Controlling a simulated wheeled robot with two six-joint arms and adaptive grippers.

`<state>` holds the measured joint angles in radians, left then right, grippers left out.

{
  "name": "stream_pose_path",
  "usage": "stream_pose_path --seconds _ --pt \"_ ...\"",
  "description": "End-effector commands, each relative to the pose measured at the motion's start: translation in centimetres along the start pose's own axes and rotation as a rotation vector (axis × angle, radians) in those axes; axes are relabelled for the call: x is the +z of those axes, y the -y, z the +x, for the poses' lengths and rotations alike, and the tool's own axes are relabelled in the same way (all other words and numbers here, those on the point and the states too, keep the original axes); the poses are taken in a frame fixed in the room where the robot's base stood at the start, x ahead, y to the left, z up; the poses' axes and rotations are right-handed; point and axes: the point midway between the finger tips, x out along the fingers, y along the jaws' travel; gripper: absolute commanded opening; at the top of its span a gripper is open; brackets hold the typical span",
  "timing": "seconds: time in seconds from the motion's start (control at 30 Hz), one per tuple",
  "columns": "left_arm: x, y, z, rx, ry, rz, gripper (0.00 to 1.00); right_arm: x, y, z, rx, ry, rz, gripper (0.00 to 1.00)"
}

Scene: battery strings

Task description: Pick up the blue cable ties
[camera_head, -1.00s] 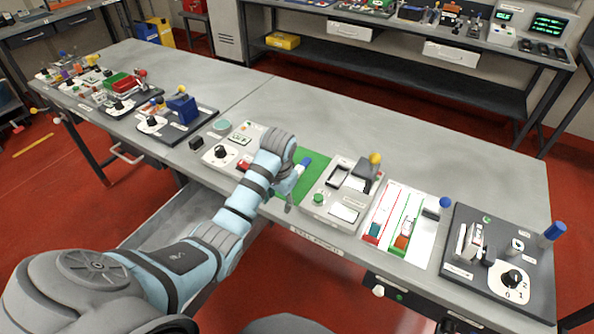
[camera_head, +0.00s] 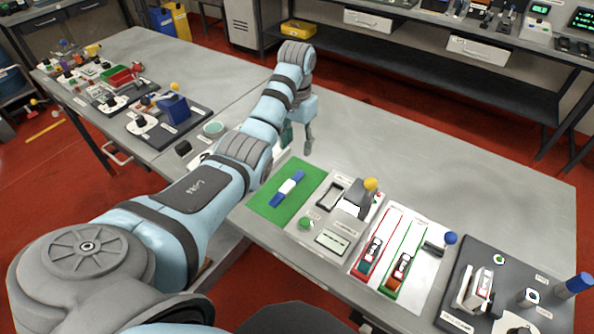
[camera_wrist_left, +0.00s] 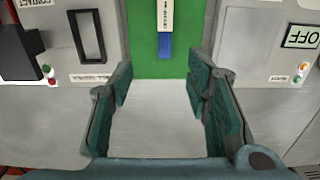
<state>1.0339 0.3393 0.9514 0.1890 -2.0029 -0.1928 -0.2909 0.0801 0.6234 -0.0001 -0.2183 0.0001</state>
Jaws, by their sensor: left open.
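The blue cable ties (camera_head: 290,187) form a slim blue bundle with a white band around its middle. They lie on the green mat (camera_head: 272,207) on the workbench. My left gripper (camera_head: 299,138) is above the bench, beyond the mat's far edge and apart from the ties. In the left wrist view its open jaws (camera_wrist_left: 157,80) have bare grey bench between them. The ties' blue end and white band (camera_wrist_left: 165,25) show beyond the fingertips, cut off by the top edge. My right gripper is not in view.
A grey panel with a yellow-knobbed lever (camera_head: 370,184) stands right of the mat. A white panel with red and green lanes (camera_head: 392,250) and a dark switch board (camera_head: 455,290) are further right. The bench behind them is clear (camera_head: 430,175).

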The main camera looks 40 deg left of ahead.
Motion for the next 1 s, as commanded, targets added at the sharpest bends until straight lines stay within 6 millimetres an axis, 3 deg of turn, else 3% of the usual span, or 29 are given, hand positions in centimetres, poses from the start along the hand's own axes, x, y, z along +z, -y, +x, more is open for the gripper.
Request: stream_pose_path --seconds 0.07,0.23,0.4,0.63,0.9,1.0 --pt "0.1 0.0 2.6 0.000 0.002 0.000 0.44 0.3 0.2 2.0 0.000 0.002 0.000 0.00" --pt "0.2 0.0 6.7 0.001 0.005 0.000 0.44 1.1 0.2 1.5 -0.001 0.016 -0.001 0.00" --pt "0.1 0.1 9.1 0.000 0.003 -0.001 0.44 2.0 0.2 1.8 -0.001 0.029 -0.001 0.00" --pt "0.2 0.8 13.4 0.001 0.004 0.000 0.44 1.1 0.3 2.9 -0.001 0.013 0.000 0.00" --pt "0.2 0.8 14.0 -0.001 0.001 0.001 0.44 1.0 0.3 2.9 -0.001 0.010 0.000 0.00" --pt "0.2 0.8 13.9 0.000 0.001 0.001 0.28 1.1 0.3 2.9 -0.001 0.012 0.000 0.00"
